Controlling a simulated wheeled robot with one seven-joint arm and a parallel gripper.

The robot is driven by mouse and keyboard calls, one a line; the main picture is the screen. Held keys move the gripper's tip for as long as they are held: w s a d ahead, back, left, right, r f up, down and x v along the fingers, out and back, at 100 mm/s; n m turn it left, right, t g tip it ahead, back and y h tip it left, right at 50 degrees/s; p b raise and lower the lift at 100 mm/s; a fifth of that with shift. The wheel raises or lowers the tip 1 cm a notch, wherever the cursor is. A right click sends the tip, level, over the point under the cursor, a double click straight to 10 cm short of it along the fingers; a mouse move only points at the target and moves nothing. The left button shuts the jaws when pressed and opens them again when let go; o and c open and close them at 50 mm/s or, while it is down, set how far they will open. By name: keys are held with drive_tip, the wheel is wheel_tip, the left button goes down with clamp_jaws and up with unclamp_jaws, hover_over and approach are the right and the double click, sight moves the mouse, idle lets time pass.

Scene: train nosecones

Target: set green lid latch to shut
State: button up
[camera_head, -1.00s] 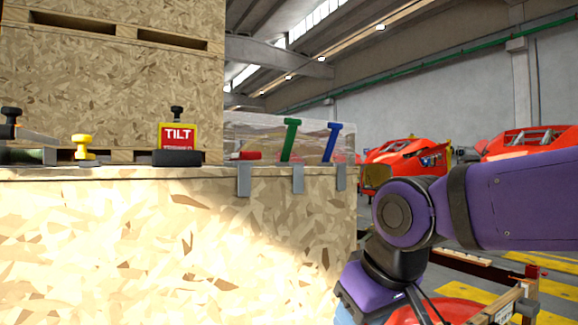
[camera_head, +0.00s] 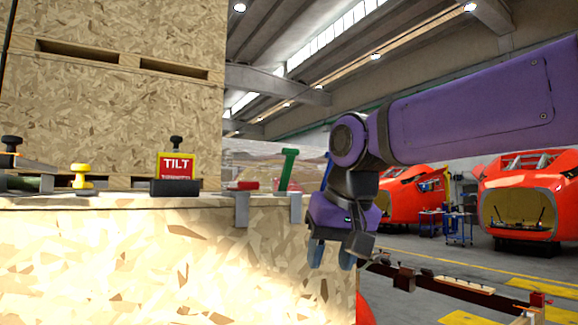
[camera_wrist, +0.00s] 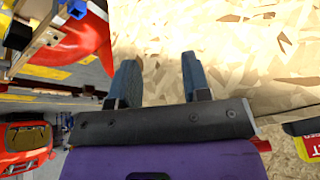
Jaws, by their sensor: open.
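The green latch lever (camera_head: 288,168) stands up, slightly tilted, at the top edge of the wooden crate, above a grey metal bracket (camera_head: 295,208). To its left a red lever (camera_head: 243,186) lies flat. To its right a blue lever (camera_head: 327,172) stands tilted, partly hidden by my arm. My gripper (camera_head: 331,256) points down, right of the green lever and lower than it in the picture, near the crate's right end. In the wrist view my gripper (camera_wrist: 160,78) is open with nothing between its fingers. I cannot make out the green lever there.
The wooden crate (camera_head: 150,260) fills the lower left. A TILT indicator (camera_head: 176,168), a yellow knob (camera_head: 82,178) and a black-knobbed clamp (camera_head: 12,150) sit along its top. A taller crate (camera_head: 110,110) rises behind. Red train nosecones (camera_head: 525,195) stand far right.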

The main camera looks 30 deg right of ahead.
drive_tip(key=w+d+r+m, duration=0.1)
drive_tip(key=w+r+m, duration=0.2)
drive_tip(key=w+r, duration=0.4)
drive_tip(key=w+d+r+m, duration=0.1)
drive_tip(key=w+r+m, duration=0.25)
drive_tip(key=r, duration=0.65)
drive_tip(key=m+g, duration=0.1)
drive_tip(key=m, duration=0.7)
approach(290, 158)
drive_tip(key=shift+n, duration=0.25)
drive_tip(key=x, duration=1)
drive_tip(key=shift+w+d+f, duration=0.15)
drive_tip(key=shift+w+d, duration=0.05)
drive_tip(key=shift+w, duration=0.25)
clamp_jaws()
